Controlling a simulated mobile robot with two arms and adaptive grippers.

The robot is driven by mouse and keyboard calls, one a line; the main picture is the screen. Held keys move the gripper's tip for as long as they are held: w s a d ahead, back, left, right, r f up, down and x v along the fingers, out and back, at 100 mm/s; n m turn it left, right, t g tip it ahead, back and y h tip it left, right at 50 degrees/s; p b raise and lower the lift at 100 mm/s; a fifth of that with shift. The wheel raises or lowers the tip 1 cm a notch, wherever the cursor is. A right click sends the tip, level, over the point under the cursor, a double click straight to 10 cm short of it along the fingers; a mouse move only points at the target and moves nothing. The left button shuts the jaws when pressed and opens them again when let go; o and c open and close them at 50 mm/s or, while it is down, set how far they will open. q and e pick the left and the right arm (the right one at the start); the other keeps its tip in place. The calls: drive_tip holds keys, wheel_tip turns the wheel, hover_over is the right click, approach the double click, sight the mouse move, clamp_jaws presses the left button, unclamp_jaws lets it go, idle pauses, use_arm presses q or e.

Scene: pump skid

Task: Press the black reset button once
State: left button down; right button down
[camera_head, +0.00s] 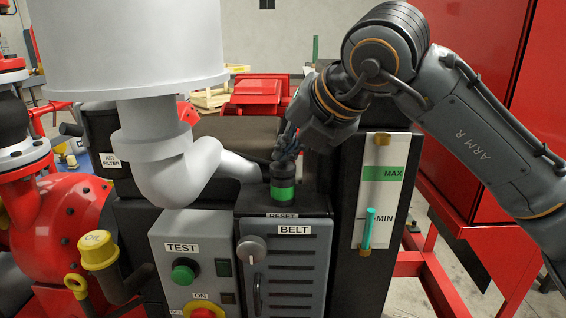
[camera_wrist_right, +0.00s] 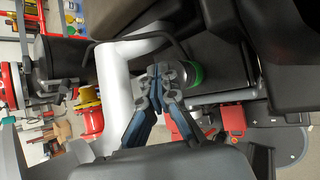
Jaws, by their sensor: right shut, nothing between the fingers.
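The black reset button (camera_head: 284,170) is the dark top of a short upright cylinder with a green band, on top of the grey cabinet (camera_head: 318,228), behind the RESET label (camera_head: 282,215). My right gripper (camera_head: 286,152) is shut and empty, pointing down just above the button and partly overlapping its top. Whether it touches the button cannot be told. In the right wrist view, the closed fingertips (camera_wrist_right: 163,74) are beside the green band (camera_wrist_right: 194,74), and the fingers hide part of the cylinder. My left gripper is not in view.
A thick white pipe (camera_head: 180,170) runs close to the left of the button. A black column with a MAX/MIN level gauge (camera_head: 382,190) stands to the right. A TEST panel (camera_head: 185,255) with a green button and a yellow-red knob is at lower left.

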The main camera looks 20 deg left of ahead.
sight(286, 166)
drive_tip(key=shift+f, duration=0.15)
idle(0.4)
drive_tip(key=shift+r+p, duration=0.45)
drive_tip(key=shift+r, duration=0.55)
drive_tip(key=shift+r+p, duration=1.55)
drive_tip(key=shift+r, duration=1)
